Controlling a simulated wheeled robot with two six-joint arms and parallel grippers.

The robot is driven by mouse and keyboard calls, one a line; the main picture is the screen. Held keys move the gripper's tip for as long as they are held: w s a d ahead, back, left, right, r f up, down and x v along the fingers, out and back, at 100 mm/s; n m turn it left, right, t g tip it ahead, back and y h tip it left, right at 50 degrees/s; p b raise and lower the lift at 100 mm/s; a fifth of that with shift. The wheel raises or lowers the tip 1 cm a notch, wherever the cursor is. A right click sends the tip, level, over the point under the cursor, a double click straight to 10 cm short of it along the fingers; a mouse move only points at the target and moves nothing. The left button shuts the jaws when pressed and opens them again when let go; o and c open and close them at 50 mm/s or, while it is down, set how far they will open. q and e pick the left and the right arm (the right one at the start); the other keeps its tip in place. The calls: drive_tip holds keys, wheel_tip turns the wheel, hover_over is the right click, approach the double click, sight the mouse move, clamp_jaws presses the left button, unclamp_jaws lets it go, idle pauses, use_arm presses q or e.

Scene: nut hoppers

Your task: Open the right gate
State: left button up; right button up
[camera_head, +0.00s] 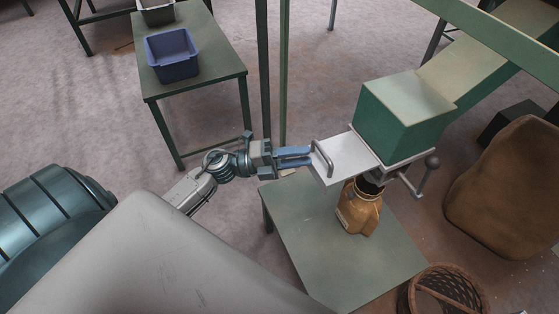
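The green hopper (402,120) stands at the right of the view. A pale flat gate plate (345,158) sticks out from under its left side, with a looped grey handle (321,158) at its outer end. My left gripper (309,157) reaches in from the left, its blue fingers pointing at the handle. The fingertips are at the handle; whether they are closed around it is too small to tell. A tan sack or jug (358,208) stands under the hopper outlet, its top partly hidden. My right gripper is not in view.
The sack is on a low green table (340,262) with free room around it. A wicker basket (443,292) and a large brown sack (508,190) are at the right. A blue bin (171,55) sits on another table at upper left. Green posts (264,70) rise behind my gripper.

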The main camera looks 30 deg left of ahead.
use_arm(q)
drive_tip(key=shift+b+v, duration=0.7)
drive_tip(key=shift+v, duration=1.85)
drive_tip(key=w+a+f+n+t+y, duration=0.25)
drive_tip(key=a+f+n+y, duration=0.25)
drive_tip(key=f+n, duration=0.3)
drive_tip(key=w+a+f+n+t+y, duration=0.25)
drive_tip(key=a+f+n+y, duration=0.3)
drive_tip(key=f, duration=0.55)
drive_tip(key=s+a+f+n+g+y, duration=0.1)
drive_tip(key=s+a+f+n+y, duration=0.25)
drive_tip(key=f, duration=0.55)
drive_tip(key=s+a+f+n+g+y, duration=0.15)
drive_tip(key=f+n, duration=0.25)
drive_tip(key=f, duration=0.4)
drive_tip(key=s+d+f+n+g+y, duration=0.25)
drive_tip(key=s+f+n+g, duration=0.4)
drive_tip(key=s+f, duration=1.15)
drive_tip(key=s+d+f+n+g, duration=0.1)
drive_tip(key=s+d+f, duration=0.3)
drive_tip(key=s, duration=0.4)
drive_tip(key=s+d+f+n+g, duration=0.1)
drive_tip(key=s+d+f+g, duration=0.3)
drive_tip(key=s, duration=0.5)
drive_tip(key=shift+f+g, duration=0.3)
drive_tip(key=shift+f, duration=0.65)
